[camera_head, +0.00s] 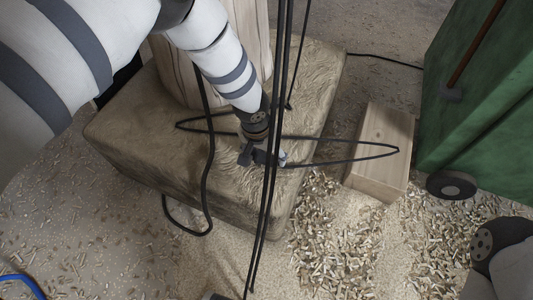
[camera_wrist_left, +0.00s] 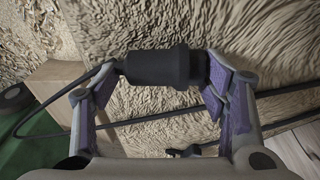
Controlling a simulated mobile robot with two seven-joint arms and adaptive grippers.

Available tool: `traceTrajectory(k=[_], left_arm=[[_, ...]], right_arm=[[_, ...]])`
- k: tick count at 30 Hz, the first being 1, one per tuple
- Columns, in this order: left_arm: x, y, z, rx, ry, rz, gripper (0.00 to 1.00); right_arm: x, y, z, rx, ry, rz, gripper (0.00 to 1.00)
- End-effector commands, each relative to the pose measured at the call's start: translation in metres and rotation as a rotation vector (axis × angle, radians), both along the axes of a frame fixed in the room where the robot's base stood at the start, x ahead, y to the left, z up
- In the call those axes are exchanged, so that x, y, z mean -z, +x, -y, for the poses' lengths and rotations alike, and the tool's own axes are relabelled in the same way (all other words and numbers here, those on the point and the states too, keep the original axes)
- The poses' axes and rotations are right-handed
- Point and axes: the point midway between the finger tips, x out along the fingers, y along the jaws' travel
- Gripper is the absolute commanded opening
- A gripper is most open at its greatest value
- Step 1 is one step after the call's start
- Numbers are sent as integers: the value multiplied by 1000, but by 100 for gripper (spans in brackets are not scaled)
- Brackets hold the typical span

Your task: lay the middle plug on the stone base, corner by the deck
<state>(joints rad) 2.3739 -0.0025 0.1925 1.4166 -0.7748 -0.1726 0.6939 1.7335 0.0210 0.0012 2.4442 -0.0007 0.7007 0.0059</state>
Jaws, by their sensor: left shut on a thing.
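My left gripper (camera_head: 262,158) is low over the stone base (camera_head: 130,132), near its front right part. In the left wrist view the left gripper (camera_wrist_left: 155,85) is shut on a black plug (camera_wrist_left: 160,68), which lies crosswise between the fingers. The plug's cable leaves to the left. The stone's rough surface is close behind the plug; I cannot tell whether they touch. A smaller black cable end (camera_wrist_left: 188,151) shows below the plug in that view. Which of the plugs is the middle one is not clear.
A wooden post (camera_head: 176,65) stands on the stone base. Black cables (camera_head: 275,120) hang and loop across it. A wooden block (camera_head: 382,150) lies to the right, beside a green wheeled thing (camera_head: 475,110). Wood chips (camera_head: 335,240) cover the floor in front.

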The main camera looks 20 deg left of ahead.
Motion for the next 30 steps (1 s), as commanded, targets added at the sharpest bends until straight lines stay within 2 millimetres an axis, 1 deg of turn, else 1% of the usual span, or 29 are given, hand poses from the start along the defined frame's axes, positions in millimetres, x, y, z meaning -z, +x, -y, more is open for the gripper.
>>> traceTrajectory(k=[3,7,8,9,10,19,21,23,27,30], left_arm=[[-2,1,0,0,0,2,38],[2,0,0,1,0,1,38],[1,0,0,1,0,1,71],[1,0,0,1,0,1,80],[1,0,0,1,0,2,86],[0,0,0,0,0,2,86],[-5,1,0,0,0,3,86],[-16,0,0,0,0,5,86],[-57,-5,-3,-1,0,8,86],[-84,-9,-5,-2,0,8,86]], right_arm=[[-1,0,0,0,0,1,49],[0,0,0,0,0,-2,49],[0,0,0,0,0,-1,49],[0,0,0,0,0,-1,49],[0,0,0,0,0,-1,49],[0,0,0,0,0,-1,49],[-2,1,0,0,0,3,49],[-6,2,0,1,-1,9,49],[-20,6,1,2,-3,29,49],[-28,9,2,3,-4,41,49]])
